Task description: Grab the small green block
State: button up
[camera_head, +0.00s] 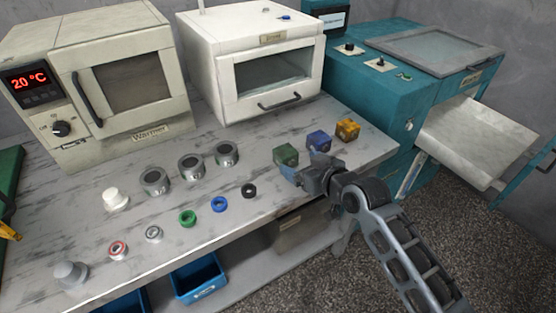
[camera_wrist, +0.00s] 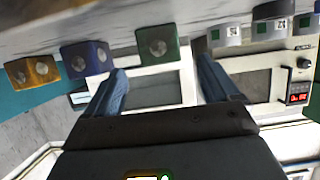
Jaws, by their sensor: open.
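The small green block (camera_head: 286,153) stands on the worktable near its right front part, left of a blue block and an orange block. In the wrist view, which is upside down, the green block (camera_wrist: 157,46) shows a round silver spot on its face. My gripper (camera_head: 304,168) is at the table's front edge, just in front of the green and blue blocks. It is open and empty. In the wrist view the green block lies ahead of the gap between the two blue fingers (camera_wrist: 163,82). Contact is not visible.
The blue block (camera_head: 319,141) and orange block (camera_head: 347,130) stand close on the right. Several metal cylinders (camera_head: 191,166) and coloured rings (camera_head: 188,218) are to the left. A warmer (camera_head: 130,85) and white oven (camera_head: 262,75) stand behind; a teal machine (camera_head: 375,95) is at right.

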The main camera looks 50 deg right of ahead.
aim_at(292, 157)
jog(key=shift+p+x, duration=0.5)
jog(key=shift+x, duration=3.4)
jog(key=shift+r, duration=0.15)
jog(key=shift+c, duration=0.4)
jog(key=c, duration=1.2)
jog(key=shift+r, duration=0.1)
jog(key=shift+c, duration=0.5)
